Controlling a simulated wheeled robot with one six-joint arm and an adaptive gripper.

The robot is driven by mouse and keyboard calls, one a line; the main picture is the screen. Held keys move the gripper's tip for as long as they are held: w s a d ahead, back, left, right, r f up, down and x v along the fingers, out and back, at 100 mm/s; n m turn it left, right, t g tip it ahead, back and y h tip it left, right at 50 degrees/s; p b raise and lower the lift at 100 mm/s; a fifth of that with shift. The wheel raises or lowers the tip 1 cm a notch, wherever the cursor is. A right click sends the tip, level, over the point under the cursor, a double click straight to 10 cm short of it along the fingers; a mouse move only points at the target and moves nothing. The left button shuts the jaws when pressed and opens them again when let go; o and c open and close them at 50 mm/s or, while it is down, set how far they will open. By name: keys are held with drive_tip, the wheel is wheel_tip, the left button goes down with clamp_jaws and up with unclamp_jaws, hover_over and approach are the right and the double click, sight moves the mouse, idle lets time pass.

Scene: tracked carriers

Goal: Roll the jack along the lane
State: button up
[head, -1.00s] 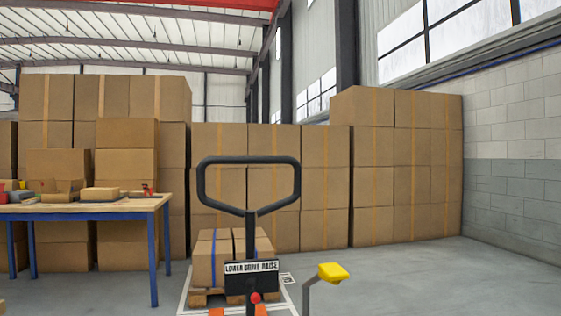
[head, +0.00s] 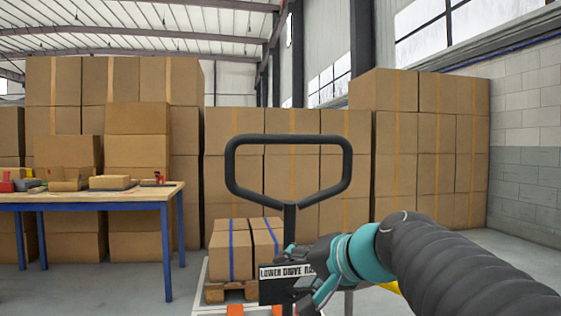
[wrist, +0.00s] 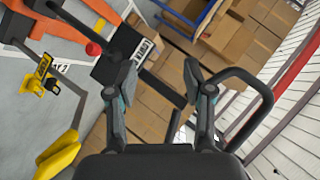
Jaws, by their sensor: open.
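The jack's black loop handle (head: 232,165) stands upright in the middle of the head view, with a label plate (head: 280,272) reading LOWER DRIVE on its post. Orange parts (head: 235,309) show at its foot. My gripper (head: 318,285) reaches in from the right, close to the post and below the loop, partly covering the plate. In the wrist view my gripper (wrist: 160,72) is open, and the handle's shaft (wrist: 162,88) runs across between the fingers. The loop (wrist: 266,100) is at right there. I cannot tell whether the fingers touch it. White floor lines (head: 199,290) border the lane.
A pallet with strapped cartons (head: 231,257) stands beyond the jack. A blue-legged workbench (head: 90,197) is at left. Stacked cartons (head: 430,150) line the back. A yellow pad (wrist: 58,155) is near my gripper. Floor at right is clear.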

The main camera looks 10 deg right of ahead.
drive_tip(key=w+d+r+m+t+y, duration=0.1)
drive_tip(key=w+d+r+m+t, duration=0.2)
drive_tip(key=w+r, duration=0.45)
drive_tip(key=m+t+b, duration=0.1)
drive_tip(key=m+t, duration=0.2)
drive_tip(key=t, duration=0.1)
approach(295, 140)
drive_tip(key=shift+y, duration=0.4)
drive_tip(key=p+x, duration=0.3)
drive_tip(key=x, duration=0.8)
drive_tip(key=shift+w+f, duration=0.1)
drive_tip(key=shift+w, duration=0.3)
clamp_jaws()
